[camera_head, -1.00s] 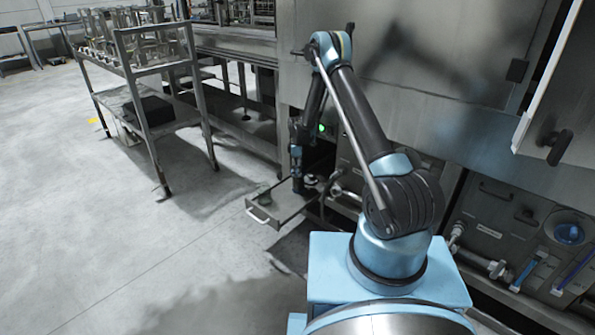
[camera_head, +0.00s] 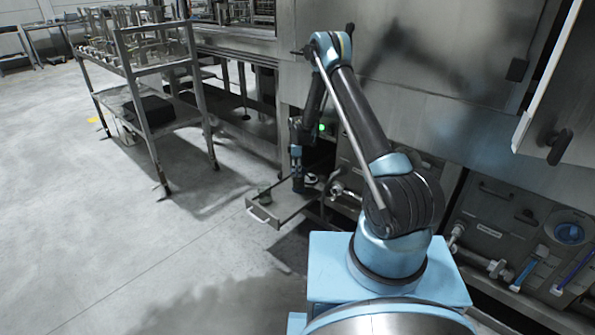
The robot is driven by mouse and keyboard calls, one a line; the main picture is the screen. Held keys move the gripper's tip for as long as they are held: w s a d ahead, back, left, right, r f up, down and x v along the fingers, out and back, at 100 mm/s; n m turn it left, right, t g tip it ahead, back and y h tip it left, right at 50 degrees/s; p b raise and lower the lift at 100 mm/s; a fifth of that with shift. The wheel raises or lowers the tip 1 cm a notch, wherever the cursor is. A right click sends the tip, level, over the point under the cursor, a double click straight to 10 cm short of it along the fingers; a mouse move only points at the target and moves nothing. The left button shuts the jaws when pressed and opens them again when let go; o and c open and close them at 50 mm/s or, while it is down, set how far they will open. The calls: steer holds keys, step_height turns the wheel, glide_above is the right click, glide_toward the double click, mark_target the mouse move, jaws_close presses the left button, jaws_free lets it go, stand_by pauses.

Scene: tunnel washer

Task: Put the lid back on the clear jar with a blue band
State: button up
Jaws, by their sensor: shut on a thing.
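My gripper (camera_head: 298,187) points down into an open drawer (camera_head: 284,213) at the front of the washer. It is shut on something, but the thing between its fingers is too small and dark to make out. A small pale round thing (camera_head: 311,179) lies in the drawer just right of my gripper; I cannot tell whether it is a jar or a lid. A small dark greenish thing (camera_head: 264,195) is at the drawer's left side. I cannot make out the clear jar with a blue band or its lid for certain.
The steel washer (camera_head: 440,110) stands behind the drawer. A metal rack cart (camera_head: 150,118) stands at the left. An open white door (camera_head: 548,90) with a black handle is at the right. A hose and pipes are right of the drawer.

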steer(key=o, duration=0.9)
steer(key=shift+o, duration=1.1)
steer(key=shift+r, duration=3.5)
